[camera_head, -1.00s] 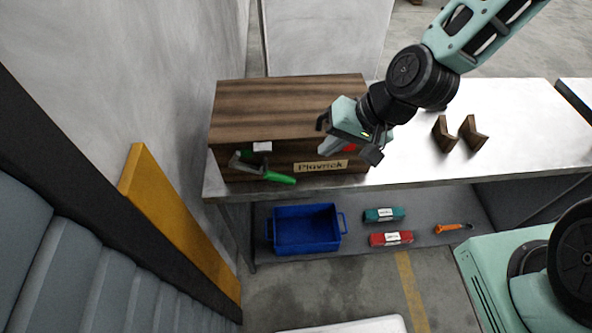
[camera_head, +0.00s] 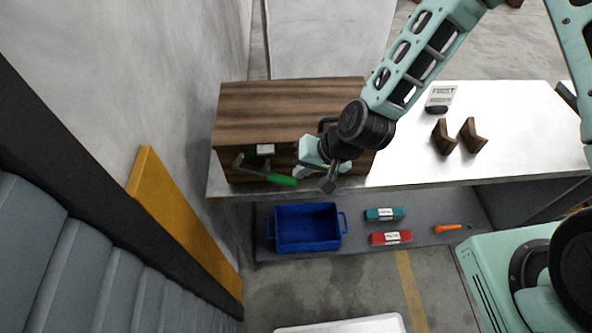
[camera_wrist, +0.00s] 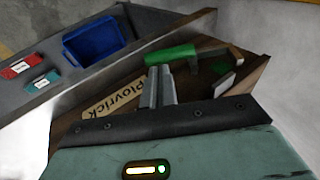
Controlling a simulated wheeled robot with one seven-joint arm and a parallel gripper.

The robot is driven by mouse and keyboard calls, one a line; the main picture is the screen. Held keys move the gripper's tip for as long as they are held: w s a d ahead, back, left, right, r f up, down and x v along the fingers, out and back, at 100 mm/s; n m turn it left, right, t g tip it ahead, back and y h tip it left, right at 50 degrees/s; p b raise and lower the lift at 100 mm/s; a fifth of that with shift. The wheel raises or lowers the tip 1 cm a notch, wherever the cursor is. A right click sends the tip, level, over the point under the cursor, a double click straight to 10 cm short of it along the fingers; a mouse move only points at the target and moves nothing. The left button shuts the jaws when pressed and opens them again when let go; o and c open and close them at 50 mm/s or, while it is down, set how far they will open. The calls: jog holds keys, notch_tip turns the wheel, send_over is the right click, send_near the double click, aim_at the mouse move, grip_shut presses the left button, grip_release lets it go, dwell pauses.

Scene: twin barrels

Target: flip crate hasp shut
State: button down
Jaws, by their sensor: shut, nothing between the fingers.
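The wooden crate (camera_head: 290,98) stands on the bench with its lid down. On its front left is the hasp, a metal bracket with a green handle (camera_head: 281,180); the handle sticks out from the crate's front toward the lower right. The green handle also shows in the wrist view (camera_wrist: 170,55), just beyond my fingertips. My gripper (camera_head: 301,171) is shut and empty, in front of the crate and close to the right of the handle's end. In the wrist view my gripper (camera_wrist: 158,70) has its fingers together; whether they touch the handle I cannot tell. The Plavrick label (camera_wrist: 112,105) lies beside the fingers.
A blue bin (camera_head: 306,228), a teal box (camera_head: 384,214), a red box (camera_head: 390,238) and an orange tool (camera_head: 447,228) sit on the lower shelf. Two wooden brackets (camera_head: 443,137) and a small sign (camera_head: 440,96) stand on the bench. The bench's right part is mostly clear.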

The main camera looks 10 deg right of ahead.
aim_at(290, 179)
jog(key=shift+p+x, duration=0.45)
jog(key=shift+x, duration=1)
jog(key=shift+w+f+b, duration=0.1)
jog(key=shift+f+b, duration=0.1)
jog(key=shift+b, duration=0.15)
